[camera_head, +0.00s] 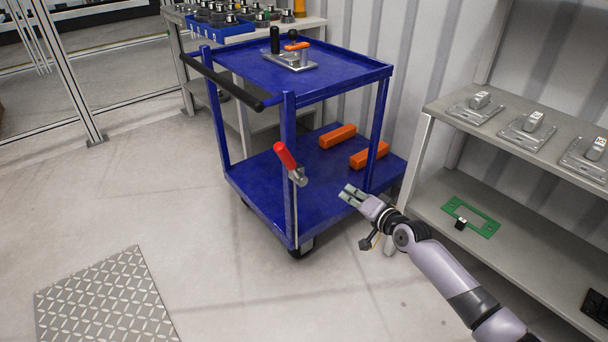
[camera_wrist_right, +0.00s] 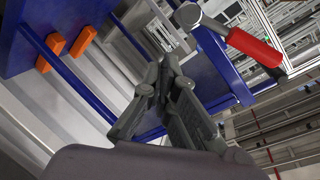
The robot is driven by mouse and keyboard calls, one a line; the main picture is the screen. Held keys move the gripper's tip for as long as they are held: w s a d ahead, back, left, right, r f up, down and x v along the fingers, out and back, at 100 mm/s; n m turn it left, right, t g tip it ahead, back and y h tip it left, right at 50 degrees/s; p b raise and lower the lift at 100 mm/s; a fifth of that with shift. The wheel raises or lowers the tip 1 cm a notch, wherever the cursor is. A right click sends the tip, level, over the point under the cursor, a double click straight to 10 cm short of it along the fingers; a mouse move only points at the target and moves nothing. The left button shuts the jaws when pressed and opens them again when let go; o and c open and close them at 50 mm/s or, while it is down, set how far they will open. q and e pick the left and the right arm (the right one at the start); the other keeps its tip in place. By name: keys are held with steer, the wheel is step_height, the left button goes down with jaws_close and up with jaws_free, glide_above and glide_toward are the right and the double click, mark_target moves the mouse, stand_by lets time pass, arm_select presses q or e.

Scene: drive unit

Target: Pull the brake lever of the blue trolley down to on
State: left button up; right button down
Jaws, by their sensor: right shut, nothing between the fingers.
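The blue trolley (camera_head: 255,170) stands in the middle of the head view, with two shelves and a dark push handle (camera_head: 222,80) on its left. Its brake lever (camera_head: 285,156) has a red grip and a metal pivot on the near corner post; the grip points up and to the left. The red lever also shows in the right wrist view (camera_wrist_right: 255,47), at the upper right. My right gripper (camera_head: 348,193) is to the right of the lever, apart from it, shut and empty. In the wrist view its fingers (camera_wrist_right: 160,75) are together. My left gripper is not in view.
Orange blocks (camera_head: 338,136) lie on the trolley's lower shelf, and a metal fixture (camera_head: 291,61) sits on top. A grey shelf unit (camera_head: 430,190) with metal parts stands close on the right. The floor in front of the trolley is clear around a metal plate (camera_head: 105,300).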

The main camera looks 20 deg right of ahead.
mark_target(289, 164)
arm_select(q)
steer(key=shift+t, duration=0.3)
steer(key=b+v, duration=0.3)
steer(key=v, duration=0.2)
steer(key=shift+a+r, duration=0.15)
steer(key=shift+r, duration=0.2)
arm_select(e)
steer(key=w+a+r+t+y, duration=0.1)
steer(key=a+r+t+y, duration=0.1)
steer(key=r, duration=0.9)
steer(key=shift+a+r+m+y, duration=0.15)
steer(key=shift+a+m+y, duration=0.15)
steer(key=shift+a, duration=0.2)
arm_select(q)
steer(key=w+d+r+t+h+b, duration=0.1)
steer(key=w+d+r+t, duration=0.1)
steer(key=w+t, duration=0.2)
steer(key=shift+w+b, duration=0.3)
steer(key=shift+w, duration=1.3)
arm_select(e)
steer(key=w+a+f, duration=0.1)
steer(key=w+a, duration=0.6)
steer(key=w, duration=0.2)
steer(key=shift+f, duration=0.35)
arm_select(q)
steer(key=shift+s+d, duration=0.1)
arm_select(e)
steer(key=shift+w, duration=0.1)
